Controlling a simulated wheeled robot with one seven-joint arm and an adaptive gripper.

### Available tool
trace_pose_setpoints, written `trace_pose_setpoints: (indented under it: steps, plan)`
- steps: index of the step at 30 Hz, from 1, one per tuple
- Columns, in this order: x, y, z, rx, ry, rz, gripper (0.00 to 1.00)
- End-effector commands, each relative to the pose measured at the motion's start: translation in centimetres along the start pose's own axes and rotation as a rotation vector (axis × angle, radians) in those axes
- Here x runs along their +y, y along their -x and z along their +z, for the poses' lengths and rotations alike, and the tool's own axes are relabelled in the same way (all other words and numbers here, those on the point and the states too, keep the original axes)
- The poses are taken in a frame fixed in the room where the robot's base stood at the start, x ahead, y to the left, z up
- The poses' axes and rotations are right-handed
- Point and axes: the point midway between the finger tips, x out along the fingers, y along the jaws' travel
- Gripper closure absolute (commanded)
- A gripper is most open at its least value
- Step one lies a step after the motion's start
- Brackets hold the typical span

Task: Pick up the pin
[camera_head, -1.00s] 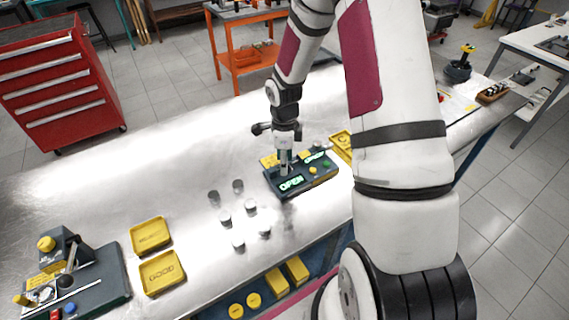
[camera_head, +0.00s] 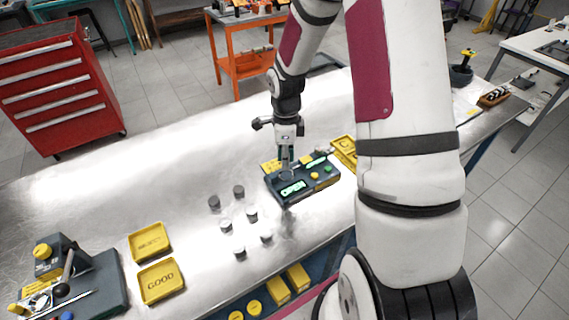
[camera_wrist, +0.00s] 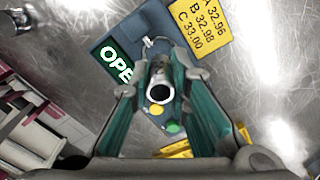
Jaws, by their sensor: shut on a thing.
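My gripper (camera_head: 286,172) is over the dark gauge box (camera_head: 322,183) on the metal bench. In the wrist view, the green fingers of my gripper (camera_wrist: 160,84) are shut on a hollow metal pin (camera_wrist: 160,93), seen end-on with its open bore toward the camera. The pin is above or at the gauge box; I cannot tell whether it touches it. The gauge box's display (camera_head: 292,188) reads OPEN, and it also shows in the wrist view (camera_wrist: 115,62). A yellow button and a green button sit beside the pin.
Several grey cylinders (camera_head: 252,214) stand left of the gauge box. Two yellow trays, one marked GOOD (camera_head: 161,281), lie farther left, beside a dark fixture (camera_head: 95,285). A yellow card (camera_wrist: 199,22) with A, B, C values lies by the gauge.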

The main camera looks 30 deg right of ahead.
Motion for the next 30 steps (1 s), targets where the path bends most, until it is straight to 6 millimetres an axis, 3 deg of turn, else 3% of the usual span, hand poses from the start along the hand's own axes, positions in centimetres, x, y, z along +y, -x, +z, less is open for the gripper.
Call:
trace_pose_setpoints:
  steps: [12, 19, 30]
  plan:
    - [9.3, 1.1, -3.2, 0.001, 0.0, 0.0, 1.0]
    - [13.6, 1.6, -4.8, 0.0, 0.0, 0.002, 1.0]
    - [15.2, 1.7, -5.3, 0.0, 0.0, 0.0, 1.0]
